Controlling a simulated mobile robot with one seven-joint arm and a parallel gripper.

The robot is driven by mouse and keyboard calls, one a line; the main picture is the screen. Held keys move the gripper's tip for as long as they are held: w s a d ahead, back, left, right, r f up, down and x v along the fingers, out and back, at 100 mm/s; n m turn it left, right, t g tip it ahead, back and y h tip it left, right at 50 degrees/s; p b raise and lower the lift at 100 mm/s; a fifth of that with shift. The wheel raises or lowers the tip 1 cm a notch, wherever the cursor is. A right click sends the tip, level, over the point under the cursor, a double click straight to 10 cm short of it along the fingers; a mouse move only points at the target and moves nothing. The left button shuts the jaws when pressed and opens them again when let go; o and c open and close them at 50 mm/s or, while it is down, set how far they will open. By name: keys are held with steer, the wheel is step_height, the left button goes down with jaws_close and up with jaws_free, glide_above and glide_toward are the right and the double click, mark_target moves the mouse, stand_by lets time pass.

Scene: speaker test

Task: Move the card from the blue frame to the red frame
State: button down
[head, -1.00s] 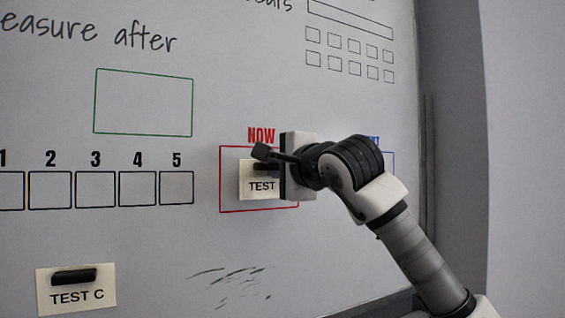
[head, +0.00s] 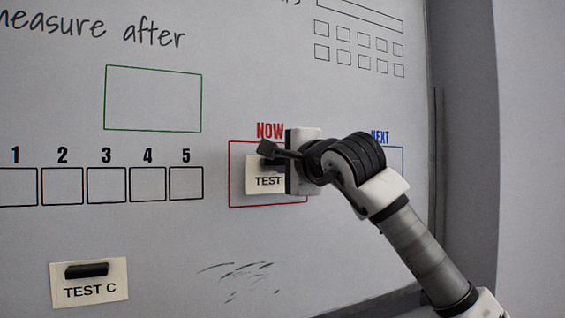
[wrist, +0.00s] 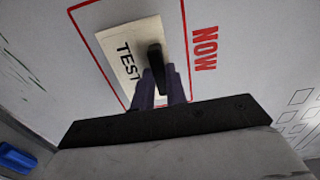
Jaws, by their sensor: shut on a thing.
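The card (head: 259,187) is cream with black letters reading TEST; the rest of its label is hidden by my gripper. It lies within the outline of the red frame (head: 231,175) marked NOW, at the board's surface. In the wrist view the card (wrist: 128,42) has a dark handle, and my gripper (wrist: 160,82) is shut on that handle. The red frame (wrist: 103,70) surrounds the card there. The blue frame (head: 403,165), marked NEXT, is at the right, mostly hidden behind my arm; its visible part is its upper right.
Another card, TEST C (head: 90,292), with a black handle, is on the whiteboard at lower left. A green frame (head: 153,130) and a row of numbered boxes (head: 62,203) are drawn on the left. The board's right edge (head: 432,150) lies beyond the blue frame.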

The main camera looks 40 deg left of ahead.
steer(key=shift+w+a, duration=0.2)
steer(key=shift+a, duration=0.3)
stand_by(0.4)
steer(key=c, duration=0.9)
jaws_free()
steer(key=shift+c, duration=0.2)
steer(key=shift+d, duration=0.1)
steer(key=b+v, duration=0.2)
steer(key=v, duration=0.5)
